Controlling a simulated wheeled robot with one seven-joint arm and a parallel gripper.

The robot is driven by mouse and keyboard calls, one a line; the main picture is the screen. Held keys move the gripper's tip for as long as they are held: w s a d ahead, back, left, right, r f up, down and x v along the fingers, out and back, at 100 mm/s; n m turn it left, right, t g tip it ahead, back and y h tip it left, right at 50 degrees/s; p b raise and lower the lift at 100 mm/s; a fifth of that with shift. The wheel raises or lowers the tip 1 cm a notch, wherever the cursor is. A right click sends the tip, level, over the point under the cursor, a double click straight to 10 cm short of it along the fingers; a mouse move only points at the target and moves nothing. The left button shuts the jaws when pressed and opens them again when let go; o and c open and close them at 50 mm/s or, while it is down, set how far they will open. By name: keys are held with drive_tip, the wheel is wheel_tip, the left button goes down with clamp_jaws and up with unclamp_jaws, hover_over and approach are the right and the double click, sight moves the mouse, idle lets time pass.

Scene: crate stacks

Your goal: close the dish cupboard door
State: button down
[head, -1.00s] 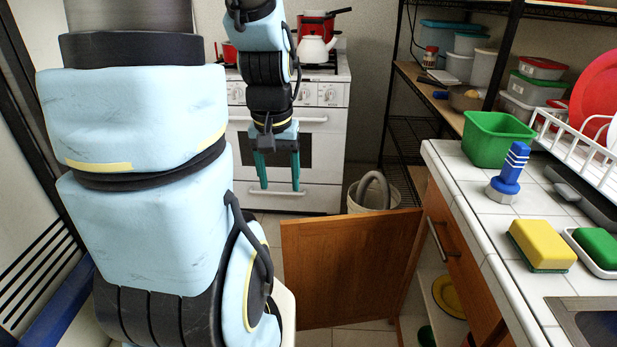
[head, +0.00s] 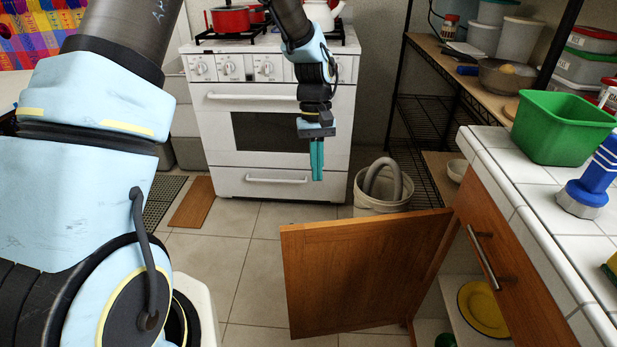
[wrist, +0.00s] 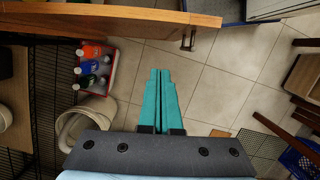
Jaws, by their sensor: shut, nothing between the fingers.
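The dish cupboard door (head: 365,268) is a brown wooden panel, swung wide open from the counter's base cabinet. The open cupboard shows a yellow plate (head: 483,308) on its white shelf and part of a green dish below. My gripper (head: 317,178) points down beyond the door in the head view, in front of the stove, with its teal fingers together and empty. In the wrist view my gripper (wrist: 160,75) is shut, and the top edge of the wooden door (wrist: 100,15) runs across the upper part. A dark handle (wrist: 190,38) shows on the door. The fingers look apart from the door.
A white stove (head: 270,120) stands at the back. A bin (head: 383,190) stands beside the wire shelf, behind the door. The tiled counter (head: 520,195) on the right holds a green tub (head: 562,127). The wrist view shows a bottle crate (wrist: 97,72).

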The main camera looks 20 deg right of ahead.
drive_tip(key=s+a+f+p, duration=0.1)
drive_tip(key=s+f, duration=0.5)
drive_tip(key=f, duration=0.2)
drive_tip(key=shift+a+p, duration=0.2)
drive_tip(key=shift+p, duration=0.2)
